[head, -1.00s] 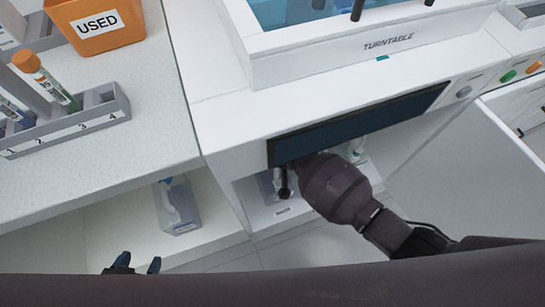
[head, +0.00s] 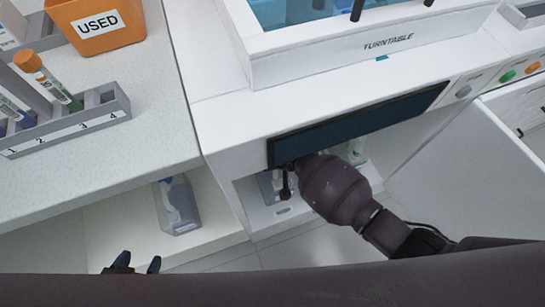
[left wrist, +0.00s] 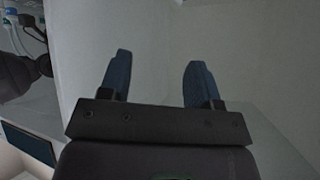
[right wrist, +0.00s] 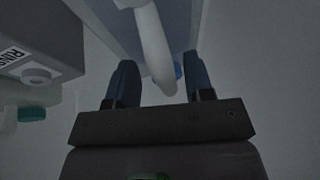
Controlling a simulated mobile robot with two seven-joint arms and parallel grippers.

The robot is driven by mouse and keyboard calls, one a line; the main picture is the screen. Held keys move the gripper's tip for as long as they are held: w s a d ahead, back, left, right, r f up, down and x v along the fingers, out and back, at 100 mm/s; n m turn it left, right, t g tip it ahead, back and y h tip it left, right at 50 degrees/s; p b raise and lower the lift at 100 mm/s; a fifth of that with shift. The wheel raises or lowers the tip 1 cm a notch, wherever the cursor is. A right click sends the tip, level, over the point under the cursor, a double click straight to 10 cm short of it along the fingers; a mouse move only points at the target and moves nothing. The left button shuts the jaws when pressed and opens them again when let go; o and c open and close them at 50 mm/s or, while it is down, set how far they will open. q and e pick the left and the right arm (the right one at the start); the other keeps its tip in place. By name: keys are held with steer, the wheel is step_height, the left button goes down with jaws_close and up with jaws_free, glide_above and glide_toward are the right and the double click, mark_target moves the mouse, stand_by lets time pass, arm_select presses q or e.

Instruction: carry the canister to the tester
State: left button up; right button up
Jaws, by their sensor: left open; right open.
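A canister shows in the right wrist view as a bluish body with a pale handle (right wrist: 152,45). The handle lies between the fingers of my open right gripper (right wrist: 160,82), with no visible grip. Another clear canister (head: 178,205) with a blue cap stands on the low shelf at left. My left gripper (head: 138,262) is open and empty near the bottom left; its fingers also show in the left wrist view (left wrist: 158,75). I cannot make out a tester.
The turntable machine (head: 330,65) has a dark panel (head: 360,122) over the bay, close above my right wrist. A box marked RINSE (right wrist: 35,45) is left of my right fingers. A tube rack (head: 75,130) and an orange USED bin (head: 97,25) are on the left counter.

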steer(key=p+v, duration=0.1)
steer(key=v, duration=0.1)
steer(key=w+p+v, duration=0.1)
steer(key=v, duration=0.1)
steer(key=shift+s+r, duration=0.1)
steer(key=shift+r, duration=0.45)
arm_select(q)
steer(key=p, duration=0.1)
steer(key=s+r+n+p, duration=0.1)
steer(key=shift+s+a+r+p, duration=0.2)
steer(key=shift+a+r+p, duration=0.1)
steer(key=shift+a+p, duration=0.1)
arm_select(e)
steer(key=v, duration=0.6)
steer(key=shift+s, duration=0.4)
steer(key=shift+d, duration=0.1)
arm_select(q)
steer(key=shift+d, duration=0.1)
